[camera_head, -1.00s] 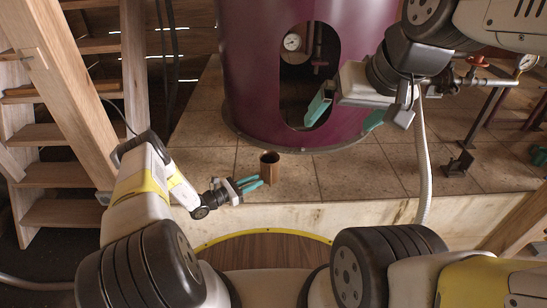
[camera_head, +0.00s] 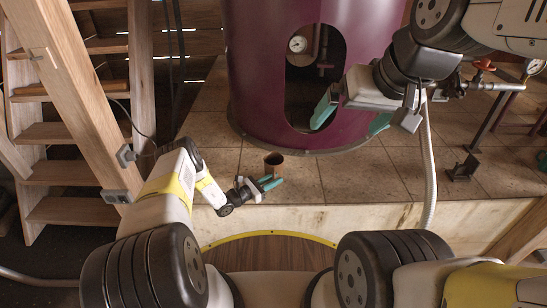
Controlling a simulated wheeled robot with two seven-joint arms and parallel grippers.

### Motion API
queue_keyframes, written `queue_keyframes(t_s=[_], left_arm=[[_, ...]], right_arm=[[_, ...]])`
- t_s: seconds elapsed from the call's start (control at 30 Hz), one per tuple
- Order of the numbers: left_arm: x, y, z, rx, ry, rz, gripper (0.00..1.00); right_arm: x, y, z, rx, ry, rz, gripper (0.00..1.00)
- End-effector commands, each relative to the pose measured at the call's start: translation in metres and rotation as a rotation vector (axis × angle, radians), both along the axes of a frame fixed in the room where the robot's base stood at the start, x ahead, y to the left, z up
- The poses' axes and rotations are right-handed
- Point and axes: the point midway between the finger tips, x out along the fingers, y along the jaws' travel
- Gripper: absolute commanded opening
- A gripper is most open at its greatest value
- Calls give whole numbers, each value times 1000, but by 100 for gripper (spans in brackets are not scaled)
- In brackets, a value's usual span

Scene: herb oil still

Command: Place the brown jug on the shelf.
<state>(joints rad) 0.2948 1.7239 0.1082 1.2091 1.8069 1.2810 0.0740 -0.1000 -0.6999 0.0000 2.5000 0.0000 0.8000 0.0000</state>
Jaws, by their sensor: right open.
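The brown jug (camera_head: 274,159), a small dark-mouthed cylinder, stands upright near the front edge of the tiled platform (camera_head: 345,177). My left gripper (camera_head: 271,182) is in front of it, its two teal fingers pointing right with a narrow gap between them. In the picture the fingers cover the jug's lower part; I cannot tell whether they touch it. My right gripper (camera_head: 352,114) is open and empty, with its teal fingers wide apart in front of the purple vessel. I cannot clearly identify a shelf.
The purple still vessel (camera_head: 250,80) with a window opening stands behind the jug. A wooden ladder (camera_head: 85,110) is at the left. A pale hose (camera_head: 429,165), pipes and a dark metal bracket (camera_head: 463,168) are at the right. Tiles right of the jug are clear.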

Motion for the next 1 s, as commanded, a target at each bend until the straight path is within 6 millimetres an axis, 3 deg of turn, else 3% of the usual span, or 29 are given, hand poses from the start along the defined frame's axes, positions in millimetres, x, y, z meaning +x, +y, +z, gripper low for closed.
queue_keyframes(t_s=[0.03,0.13,1.0], left_arm=[[0,0,0,0,0,0,18],[0,0,0,0,0,0,0],[0,0,1,0,-1,-1,0]], right_arm=[[0,0,0,0,0,0,100],[0,0,0,0,0,0,100],[0,0,0,0,0,0,100]])
